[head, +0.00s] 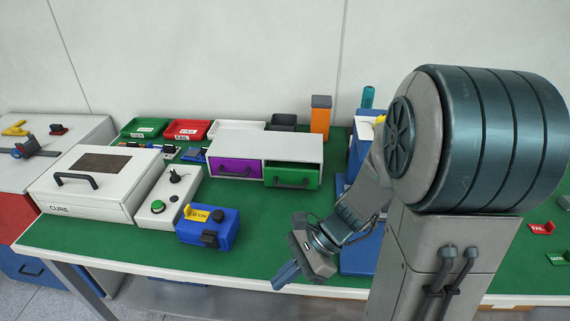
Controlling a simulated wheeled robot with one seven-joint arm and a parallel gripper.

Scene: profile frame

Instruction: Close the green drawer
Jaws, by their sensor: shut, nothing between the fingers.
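The green drawer (292,180) is the right one of two drawers in a low white cabinet (265,146) on the green worktop. It has a dark bar handle. Its front appears to stand a little way out from the cabinet, while the purple drawer (233,168) beside it looks flush. My gripper (284,277) is shut and empty, with its blue fingers pointing down and left near the worktop's front edge. It is in front of the green drawer and apart from it.
A blue box (208,230) with a yellow label and a white button panel (164,197) stand left of my gripper. A white CURE box (95,182) is farther left. An orange block (320,118) stands behind the cabinet. Bare worktop lies between my gripper and the drawer.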

